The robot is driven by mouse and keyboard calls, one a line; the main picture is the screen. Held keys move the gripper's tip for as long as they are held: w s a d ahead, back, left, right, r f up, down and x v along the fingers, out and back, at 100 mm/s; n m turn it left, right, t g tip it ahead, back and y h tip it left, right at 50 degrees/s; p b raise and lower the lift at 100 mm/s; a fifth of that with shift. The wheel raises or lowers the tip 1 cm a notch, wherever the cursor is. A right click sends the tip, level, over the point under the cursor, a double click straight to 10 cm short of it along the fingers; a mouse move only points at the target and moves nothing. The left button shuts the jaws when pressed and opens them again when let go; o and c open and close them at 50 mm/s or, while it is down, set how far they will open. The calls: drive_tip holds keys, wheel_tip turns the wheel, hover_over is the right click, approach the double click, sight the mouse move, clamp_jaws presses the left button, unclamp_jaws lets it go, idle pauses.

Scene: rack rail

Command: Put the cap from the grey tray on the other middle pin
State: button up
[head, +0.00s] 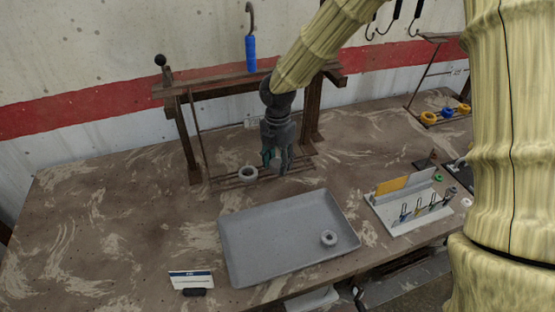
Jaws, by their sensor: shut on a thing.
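My gripper (276,163) points down in front of the wooden rack rail (215,87), above the tray's far side. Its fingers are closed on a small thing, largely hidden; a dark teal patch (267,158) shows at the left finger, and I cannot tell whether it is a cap. A black ball-shaped knob (160,60) tops the rack's left end. I cannot make out the middle pins; my arm covers part of the rail.
Another grey ring (248,173) sits at the rack's lower bars. A blue-handled hook (251,53) hangs above the rail. A white holder (415,207) with small clips stands to the right, and a label card (191,280) at front left. The table's left side is clear.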

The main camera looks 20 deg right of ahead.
drive_tip(key=o, duration=1)
wheel_tip(320, 180, up, 7)
drive_tip(key=shift+r, duration=0.2)
